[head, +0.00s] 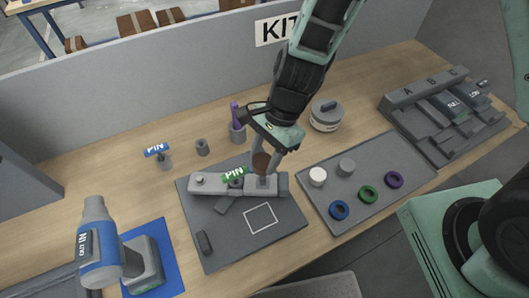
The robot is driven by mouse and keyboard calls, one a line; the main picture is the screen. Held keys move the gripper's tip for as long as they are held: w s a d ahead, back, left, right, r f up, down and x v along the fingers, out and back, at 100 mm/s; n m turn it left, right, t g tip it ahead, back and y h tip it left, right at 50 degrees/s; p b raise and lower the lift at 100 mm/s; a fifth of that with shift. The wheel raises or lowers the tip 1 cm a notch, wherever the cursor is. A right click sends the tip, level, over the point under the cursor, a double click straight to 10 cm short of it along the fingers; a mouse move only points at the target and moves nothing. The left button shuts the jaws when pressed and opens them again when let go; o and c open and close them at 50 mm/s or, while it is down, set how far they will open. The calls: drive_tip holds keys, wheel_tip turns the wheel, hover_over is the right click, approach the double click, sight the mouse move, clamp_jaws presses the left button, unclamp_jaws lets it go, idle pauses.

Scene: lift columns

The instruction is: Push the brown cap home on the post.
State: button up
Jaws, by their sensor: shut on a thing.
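The brown cap (261,162) is between the fingers of my gripper (265,165), which is shut on it. It is above the right part of the grey fixture block (210,184) on the dark work mat. A grey post (263,182) shows right below the cap. The fingers partly hide the cap, and I cannot tell whether cap and post touch.
A grey tray (335,215) at right holds a white cap, a grey cap and blue, green and purple rings. A blue drill (100,245) stands front left. A purple pen cup (237,130) and a round lidded pot (326,116) stand behind my gripper.

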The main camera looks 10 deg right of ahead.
drive_tip(key=shift+f+b, duration=0.7)
drive_tip(key=shift+f, duration=0.35)
drive_tip(key=shift+f, duration=0.1)
drive_tip(key=shift+f+b, duration=0.3)
drive_tip(key=shift+f, duration=0.05)
drive_tip(key=shift+f+b, duration=0.45)
drive_tip(key=shift+f, duration=0.25)
drive_tip(key=shift+f, duration=0.2)
drive_tip(key=shift+f, duration=0.15)
idle(1.1)
drive_tip(key=o, duration=1.5)
drive_tip(key=shift+o, duration=0.2)
drive_tip(key=shift+r, duration=0.25)
